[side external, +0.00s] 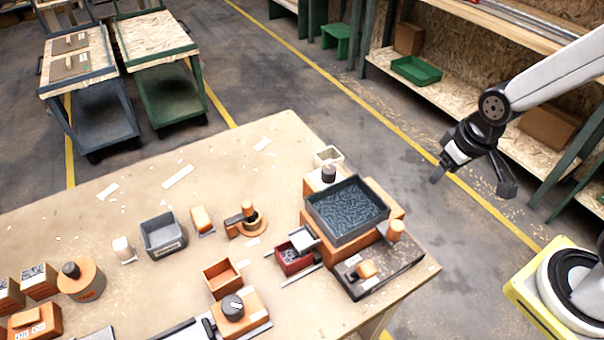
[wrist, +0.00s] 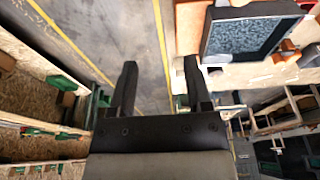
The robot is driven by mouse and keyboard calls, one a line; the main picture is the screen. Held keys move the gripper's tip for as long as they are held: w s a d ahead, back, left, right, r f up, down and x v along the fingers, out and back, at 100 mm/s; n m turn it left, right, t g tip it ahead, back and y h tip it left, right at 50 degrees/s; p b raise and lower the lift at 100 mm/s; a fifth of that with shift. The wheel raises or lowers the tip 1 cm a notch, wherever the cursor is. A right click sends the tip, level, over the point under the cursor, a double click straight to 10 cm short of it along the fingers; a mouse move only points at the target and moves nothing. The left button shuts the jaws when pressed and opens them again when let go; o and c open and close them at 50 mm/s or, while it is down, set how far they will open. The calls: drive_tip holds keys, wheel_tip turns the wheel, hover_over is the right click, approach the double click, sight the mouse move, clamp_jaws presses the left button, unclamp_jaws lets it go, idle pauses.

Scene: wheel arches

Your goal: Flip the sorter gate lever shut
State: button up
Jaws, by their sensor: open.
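The sorter stands at the right end of the table, a dark hopper (side external: 347,211) full of dark bits on an orange base. It also shows at the upper right of the wrist view (wrist: 206,36). An orange knob (side external: 396,230) stands at its right corner, and an orange handle (side external: 367,268) sits on a dark plate (side external: 392,275) in front. I cannot tell for sure which is the gate lever or how it is set. My gripper (side external: 440,172) is open and empty, in the air beyond the table's right edge. Its two fingers stand apart in the wrist view (wrist: 159,68).
A red bin (side external: 293,262) with a grey chute stands left of the sorter. An orange tray (side external: 222,278), a black dial (side external: 233,308) and a grey bin (side external: 163,236) are further left. Shelving (side external: 455,95) stands behind my arm. Open floor lies below my gripper.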

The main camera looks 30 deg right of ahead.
drive_tip(key=shift+a, duration=0.15)
drive_tip(key=c, duration=0.7)
drive_tip(key=n, duration=0.1)
drive_tip(key=a+n, duration=0.1)
drive_tip(key=shift+s+a+f+n, duration=0.1)
drive_tip(key=shift+a+n, duration=0.2)
drive_tip(key=shift+n, duration=0.1)
clamp_jaws()
drive_tip(key=s+a+n, duration=0.3)
drive_tip(key=a+n, duration=0.3)
drive_tip(key=n, duration=0.5)
drive_tip(key=s+a+f+n+g, duration=0.1)
drive_tip(key=s+a+n, duration=0.3)
drive_tip(key=n, duration=0.7)
drive_tip(key=s+a+f+n+g, duration=0.1)
drive_tip(key=s+a+n, duration=0.3)
drive_tip(key=a+n, duration=0.4)
drive_tip(key=shift+a+f+n, duration=0.2)
drive_tip(key=shift+f+n, duration=0.05)
drive_tip(key=shift+n, duration=1.35)
